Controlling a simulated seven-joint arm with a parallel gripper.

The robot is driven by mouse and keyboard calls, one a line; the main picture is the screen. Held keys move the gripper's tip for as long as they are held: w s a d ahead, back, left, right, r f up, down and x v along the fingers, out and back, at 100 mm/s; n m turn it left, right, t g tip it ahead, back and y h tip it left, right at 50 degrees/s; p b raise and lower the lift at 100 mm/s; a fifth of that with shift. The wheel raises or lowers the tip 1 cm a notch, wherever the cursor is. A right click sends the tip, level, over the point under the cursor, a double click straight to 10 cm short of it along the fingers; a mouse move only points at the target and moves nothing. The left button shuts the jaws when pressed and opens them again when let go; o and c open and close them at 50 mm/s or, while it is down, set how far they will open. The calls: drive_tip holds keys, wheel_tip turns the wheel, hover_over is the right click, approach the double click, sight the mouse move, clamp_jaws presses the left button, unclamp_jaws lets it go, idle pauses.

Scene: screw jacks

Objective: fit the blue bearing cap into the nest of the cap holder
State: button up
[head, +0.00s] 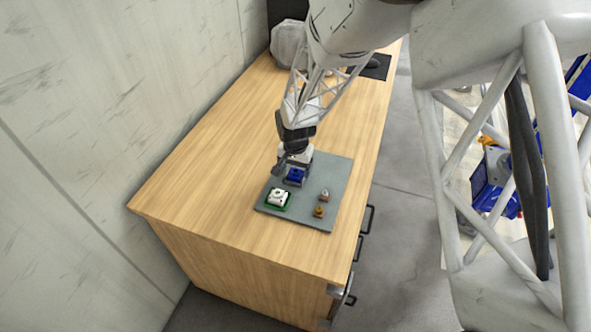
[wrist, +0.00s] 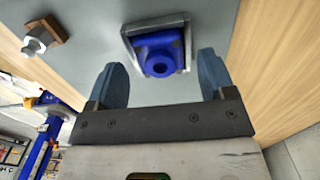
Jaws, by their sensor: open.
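The blue bearing cap (wrist: 160,62), with a round hole in its face, shows in the wrist view inside the grey square frame of the cap holder (wrist: 130,43). I cannot tell whether it is fully seated. In the head view the blue cap (head: 295,174) is on the grey mat, just below my gripper (head: 291,166). My gripper is open. In the wrist view its two dark blue fingers (wrist: 161,72) stand apart on either side of the cap, with visible gaps and no contact that I can see.
The grey mat (head: 313,190) lies on a wooden table (head: 220,170). A white part on a green base (head: 278,199) stands front left of the cap. Two small brown and silver pieces (head: 324,194) (head: 319,211) stand to the right. The mat between them is clear.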

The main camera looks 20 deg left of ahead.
sight(296, 173)
wheel_tip(296, 173, up, 11)
idle(0.5)
drive_tip(key=shift+r, duration=0.1)
idle(0.7)
drive_tip(key=s+d+r+t, duration=0.1)
drive_tip(key=s+d+r, duration=0.3)
drive_tip(key=d+r, duration=0.6)
drive_tip(key=s+d+r, duration=0.3)
drive_tip(key=d+r, duration=0.4)
drive_tip(key=d, duration=0.8)
drive_tip(key=s+d+r, duration=0.2)
drive_tip(key=s+d, duration=0.6)
drive_tip(key=s, duration=0.1)
drive_tip(key=s+d+r+t, duration=0.1)
drive_tip(key=s+d+r, duration=0.1)
drive_tip(key=s+d, duration=0.6)
drive_tip(key=shift+s+d+t, duration=0.2)
drive_tip(key=shift+s+t, duration=0.1)
drive_tip(key=shift+s, duration=0.95)
